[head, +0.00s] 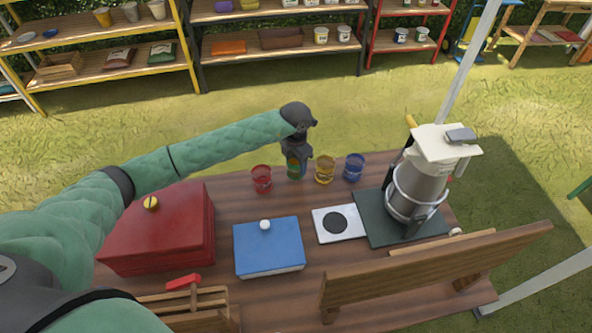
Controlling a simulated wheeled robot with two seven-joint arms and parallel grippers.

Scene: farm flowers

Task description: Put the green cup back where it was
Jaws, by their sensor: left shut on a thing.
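The green cup (294,171) is near the back edge of the wooden table, between a red cup (261,179) on its left and a yellow cup (325,169) on its right. A blue cup (354,167) stands further right in the same row. My left gripper (296,158) points down from above and is shut on the green cup, covering its upper part. The cup looks upright; I cannot tell whether its base touches the table. My right gripper is not in view.
A red box (160,232), a blue box (268,250) and a white plate with a dark disc (340,223) lie on the table (235,205). A large metal machine (418,190) stands at the right. A wooden rail (430,265) and a wooden caddy (190,300) are in front.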

